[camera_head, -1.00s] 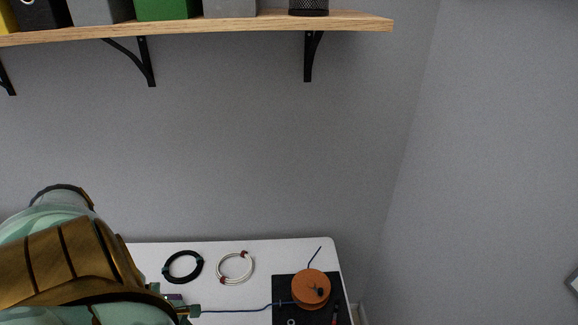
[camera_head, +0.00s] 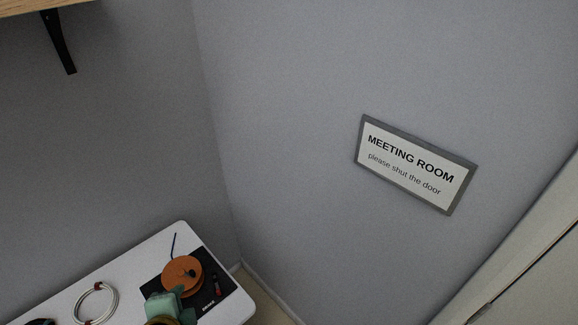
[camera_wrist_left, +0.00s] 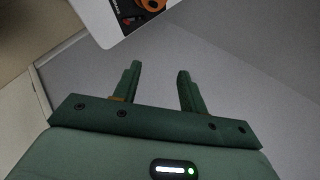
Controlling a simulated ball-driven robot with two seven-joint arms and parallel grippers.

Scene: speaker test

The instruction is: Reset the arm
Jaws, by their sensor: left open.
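My left gripper (camera_head: 181,298) shows at the bottom left of the head view, low in front of the white table and overlapping the near part of the black mat. In the left wrist view my left gripper (camera_wrist_left: 157,75) has its two green fingers spread well apart, with nothing between them. The fingers point toward the grey wall and the table's corner. Most of the left arm is outside the head view. My right gripper is in neither view.
The white table (camera_head: 120,262) holds a black mat (camera_head: 152,276), an orange spool (camera_head: 180,274) and a white cable coil (camera_head: 76,307). A shelf (camera_head: 30,5) is at top left. A meeting-room sign (camera_head: 416,164) hangs on the right wall, beside a door frame (camera_head: 515,250).

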